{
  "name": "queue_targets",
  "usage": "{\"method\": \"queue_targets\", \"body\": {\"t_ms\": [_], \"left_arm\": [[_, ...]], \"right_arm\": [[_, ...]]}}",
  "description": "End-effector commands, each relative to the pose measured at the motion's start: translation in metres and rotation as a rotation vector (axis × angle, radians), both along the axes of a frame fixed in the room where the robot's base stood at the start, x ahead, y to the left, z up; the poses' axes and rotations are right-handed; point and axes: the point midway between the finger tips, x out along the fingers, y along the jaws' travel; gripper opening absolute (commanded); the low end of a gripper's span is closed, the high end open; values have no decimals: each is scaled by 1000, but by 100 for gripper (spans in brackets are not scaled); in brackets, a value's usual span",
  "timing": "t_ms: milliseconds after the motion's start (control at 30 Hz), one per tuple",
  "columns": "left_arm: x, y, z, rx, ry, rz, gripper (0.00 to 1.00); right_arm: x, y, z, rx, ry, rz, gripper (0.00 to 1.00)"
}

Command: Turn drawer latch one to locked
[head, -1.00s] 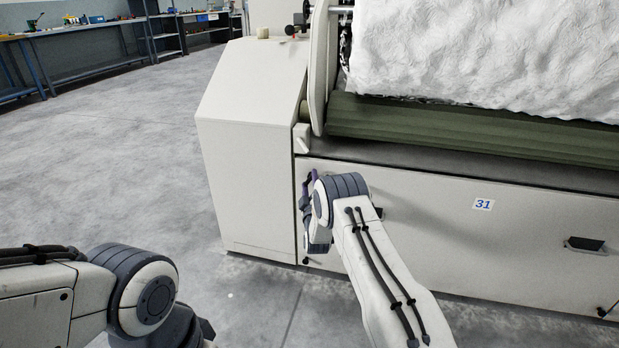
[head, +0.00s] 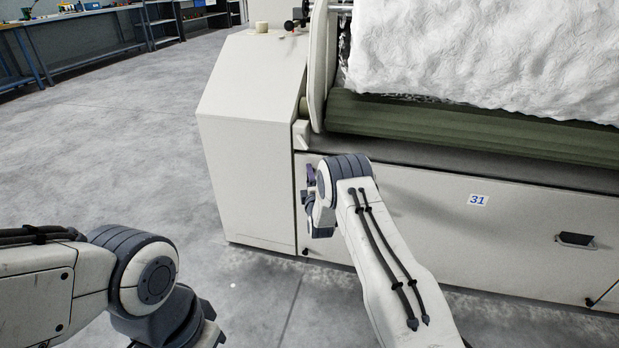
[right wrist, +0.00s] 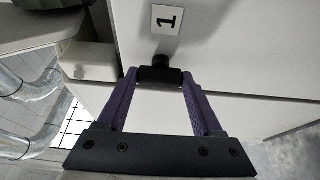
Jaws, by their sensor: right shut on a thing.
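Drawer latch one (right wrist: 161,74) is a small black knob on the pale machine front, just below a white label with a "1" (right wrist: 167,20) in the right wrist view. My right gripper (right wrist: 160,77) has its purple fingers on both sides of the knob and is shut on it. In the head view my right gripper (head: 310,181) is at the left end of the drawer front, mostly behind my own wrist. The latch is hidden there. How far the latch is turned I cannot tell. My left arm shows at lower left, but its gripper is out of view.
The drawer front (head: 420,215) bears a "31" label (head: 479,200) and a dark recessed handle (head: 575,240). A pale side cabinet (head: 247,170) stands close left of my right gripper. A green roller (head: 450,122) and white fibre lie above. The floor at left is clear.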

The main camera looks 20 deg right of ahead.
Motion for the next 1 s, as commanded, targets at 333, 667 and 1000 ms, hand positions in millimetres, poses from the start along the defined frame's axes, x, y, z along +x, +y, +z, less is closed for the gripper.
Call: {"method": "queue_targets", "body": {"t_ms": [333,667,1000], "left_arm": [[0,0,0,0,0,0,0],[0,0,0,0,0,0,0],[0,0,15,0,0,0,0]], "right_arm": [[-1,0,-2,-4,6,1,12],[0,0,-1,-3,3,0,98],[-31,7,3,-3,7,0,98]]}}
